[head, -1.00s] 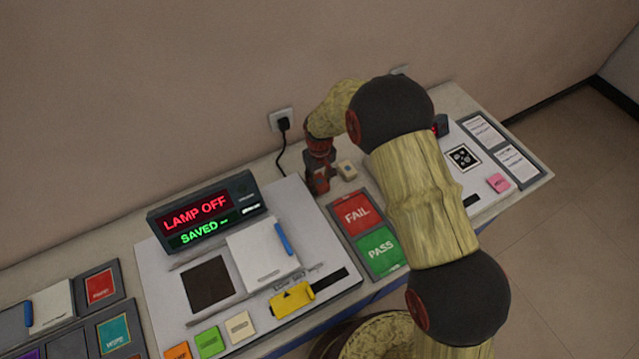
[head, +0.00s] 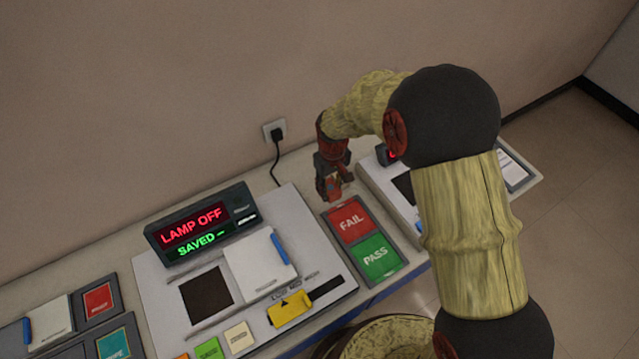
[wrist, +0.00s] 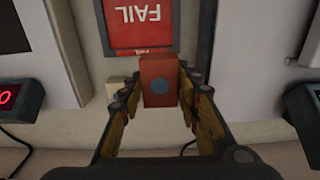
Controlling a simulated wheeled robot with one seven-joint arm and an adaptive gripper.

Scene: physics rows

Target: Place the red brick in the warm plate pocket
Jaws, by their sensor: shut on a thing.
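My gripper (wrist: 160,90) is shut on the red brick (wrist: 158,76), which has a round blue-grey dot on the face toward the wrist camera. In the head view my gripper (head: 333,186) is behind the FAIL pad, and the brick is hard to make out between the dark red fingers. In the wrist view the brick is between the fingertips, just short of the FAIL pad. No pocket has a legible "warm plate" label. A dark square recess (head: 206,288) is in the left white panel, and another dark recess (head: 403,187) shows partly in the right panel.
The red FAIL pad (head: 350,222) and green PASS pad (head: 376,256) share a grey tray. A display (head: 201,222) reads "LAMP OFF" and "SAVED". A white cover (head: 258,262) with a blue handle lies beside the left recess. A wall socket and cable are behind.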

